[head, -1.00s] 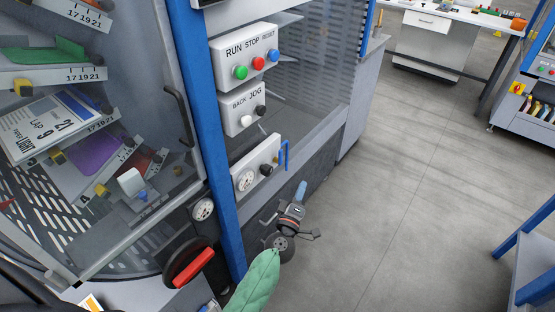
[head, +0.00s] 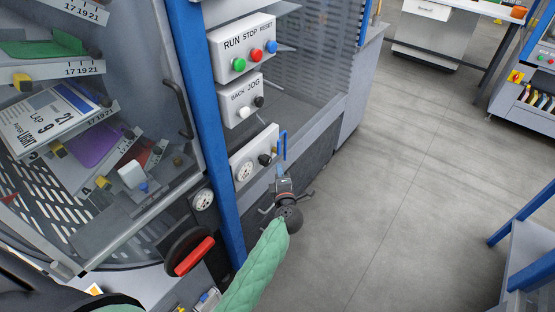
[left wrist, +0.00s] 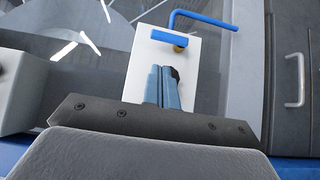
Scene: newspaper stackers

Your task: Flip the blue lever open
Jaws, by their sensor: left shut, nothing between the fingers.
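The blue lever (head: 284,144) is a thin bent rod on the right end of a pale grey gauge panel (head: 255,150). My left gripper (head: 280,171) is just below the lever in the head view. In the left wrist view its blue fingers (left wrist: 163,85) are shut and empty, below the pivot. I see a gap between fingertips and lever there. My right gripper is not in view.
A blue post (head: 205,120) and a glass door with a dark handle (head: 178,108) stand left of the panel. Button boxes (head: 243,45) are above it. A red-handled knob (head: 193,257) is lower left. The grey floor (head: 400,190) on the right is open.

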